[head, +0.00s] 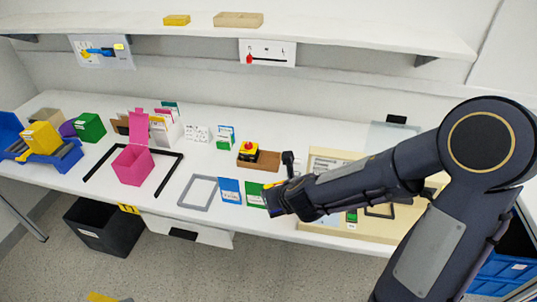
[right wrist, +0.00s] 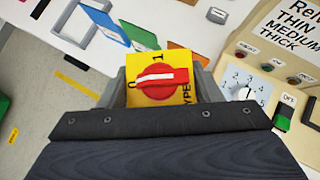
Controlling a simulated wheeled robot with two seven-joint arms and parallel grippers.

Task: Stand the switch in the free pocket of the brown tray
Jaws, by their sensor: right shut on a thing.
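The switch (right wrist: 160,90) has a yellow face with a red knob bearing a white bar, and the marks 0 and 1. In the right wrist view it sits between the grey fingers of my right gripper (right wrist: 162,84), which is shut on it. In the head view my right gripper (head: 276,198) is over the front part of the table, and the switch is mostly hidden there. The brown tray (head: 268,165) lies behind and left of the gripper, apart from it. A yellow and black block with a red button (head: 248,151) stands in it. Its free pocket is too small to make out. My left gripper is not in view.
A beige panel with a dial (right wrist: 245,90) is at the right. A pink bin (head: 132,166) stands farther left.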

